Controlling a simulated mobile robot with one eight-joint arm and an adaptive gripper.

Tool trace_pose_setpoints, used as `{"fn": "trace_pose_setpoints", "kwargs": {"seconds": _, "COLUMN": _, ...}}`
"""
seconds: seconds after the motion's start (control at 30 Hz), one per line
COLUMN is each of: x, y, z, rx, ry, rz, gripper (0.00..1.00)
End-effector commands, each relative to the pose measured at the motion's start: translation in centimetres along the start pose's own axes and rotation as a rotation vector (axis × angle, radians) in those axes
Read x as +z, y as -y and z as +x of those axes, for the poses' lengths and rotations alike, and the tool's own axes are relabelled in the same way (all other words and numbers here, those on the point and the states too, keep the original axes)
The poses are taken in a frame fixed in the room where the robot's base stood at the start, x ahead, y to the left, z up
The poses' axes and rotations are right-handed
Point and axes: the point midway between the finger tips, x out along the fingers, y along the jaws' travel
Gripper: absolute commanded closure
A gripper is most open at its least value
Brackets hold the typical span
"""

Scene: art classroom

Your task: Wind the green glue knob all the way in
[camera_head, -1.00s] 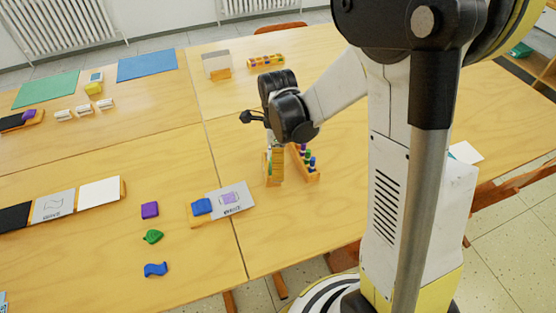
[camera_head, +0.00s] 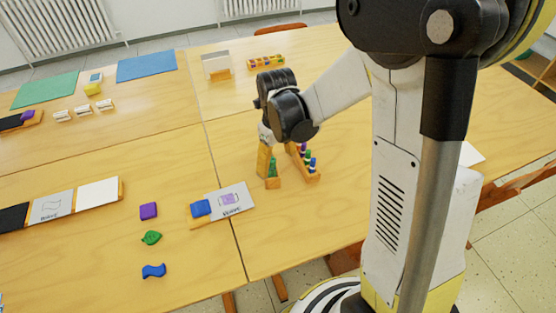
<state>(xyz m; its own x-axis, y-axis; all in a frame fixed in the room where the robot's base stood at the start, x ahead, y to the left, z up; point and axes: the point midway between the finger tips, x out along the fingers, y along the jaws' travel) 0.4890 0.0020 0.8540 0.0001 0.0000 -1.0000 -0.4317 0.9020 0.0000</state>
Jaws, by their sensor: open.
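A small green piece (camera_head: 272,167), which looks like the green glue stick, stands upright on a light wooden block (camera_head: 272,183) on the table. Its knob is too small to make out. My gripper (camera_head: 263,165) points down with its yellow fingers just left of the green piece and close to it. The gripper is open, with nothing seen in it. I cannot tell whether a finger touches the green piece.
A wooden rack (camera_head: 313,178) with green, blue and purple sticks stands close to the right. A card (camera_head: 236,198) and a blue piece (camera_head: 200,208) lie to the left. Purple (camera_head: 148,211), green (camera_head: 151,238) and blue (camera_head: 154,271) shapes lie further left.

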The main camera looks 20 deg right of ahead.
Motion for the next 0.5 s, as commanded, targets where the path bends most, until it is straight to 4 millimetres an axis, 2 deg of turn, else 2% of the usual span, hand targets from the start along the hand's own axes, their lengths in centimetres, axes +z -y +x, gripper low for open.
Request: {"fn": "trace_pose_setpoints", "kwargs": {"seconds": 0.5, "x": 1.06, "y": -0.48, "z": 0.01, "rx": 0.0, "ry": 0.0, "rz": -0.001, "gripper": 0.19}}
